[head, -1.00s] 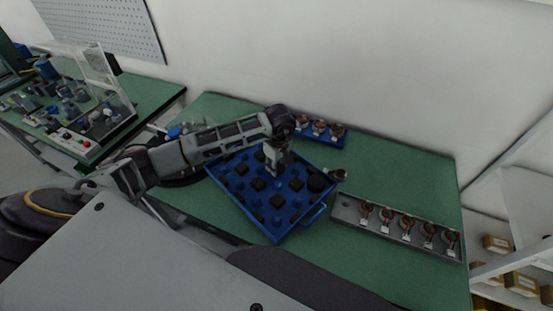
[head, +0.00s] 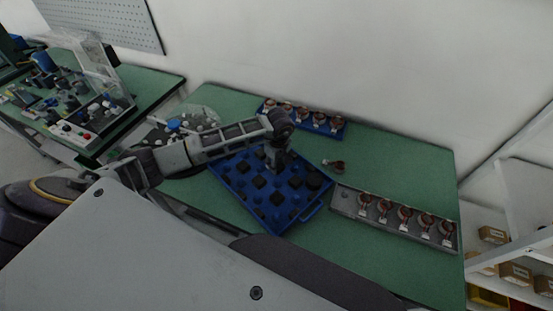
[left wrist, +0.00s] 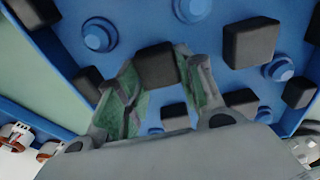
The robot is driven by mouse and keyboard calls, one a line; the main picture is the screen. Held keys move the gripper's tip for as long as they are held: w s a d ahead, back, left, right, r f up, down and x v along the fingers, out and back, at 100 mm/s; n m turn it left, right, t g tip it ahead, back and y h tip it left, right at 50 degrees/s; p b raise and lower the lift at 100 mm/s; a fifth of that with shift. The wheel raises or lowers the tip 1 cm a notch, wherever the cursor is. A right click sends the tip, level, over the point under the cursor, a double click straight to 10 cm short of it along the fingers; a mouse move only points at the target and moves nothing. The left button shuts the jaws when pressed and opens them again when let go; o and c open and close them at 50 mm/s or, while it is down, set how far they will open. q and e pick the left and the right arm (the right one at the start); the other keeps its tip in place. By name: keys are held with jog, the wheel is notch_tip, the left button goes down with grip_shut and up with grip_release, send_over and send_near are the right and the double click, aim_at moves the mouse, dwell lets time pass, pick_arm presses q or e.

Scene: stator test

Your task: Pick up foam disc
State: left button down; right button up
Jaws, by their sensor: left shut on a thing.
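A blue tray (head: 240,203) on the green table holds several black foam pieces and blue round pegs. My left gripper (head: 273,166) is over the far part of the tray, pointing down. In the left wrist view its two fingers (left wrist: 163,85) are shut on a dark foam piece (left wrist: 156,62), which shows a squarish outline there. Whether this piece is a disc or still touches the tray, I cannot tell. A rounder black piece (head: 315,182) stands near the tray's right corner. My right gripper is not in view.
A grey rack (head: 345,202) with several copper-wound stators lies right of the tray. A blue rack (head: 336,133) with more stators stands at the back. One loose stator (head: 336,166) lies between them. The table's right side is mostly clear.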

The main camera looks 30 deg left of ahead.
pick_arm(q)
jog(key=shift+w, duration=0.1)
jog(key=c, duration=0.9)
grip_release()
jog(key=shift+s+d+r+b, duration=0.15)
jog(key=shift+r+b, duration=0.2)
jog(key=shift+r, duration=1.65)
jog(key=shift+s+d+r+b, duration=0.2)
jog(key=shift+r+b, duration=0.2)
jog(key=shift+r, duration=1.55)
jog(key=shift+s+d+r+b, duration=0.15)
jog(key=shift+r+b, duration=0.2)
jog(key=shift+r, duration=1.65)
jog(key=shift+o, duration=0.9)
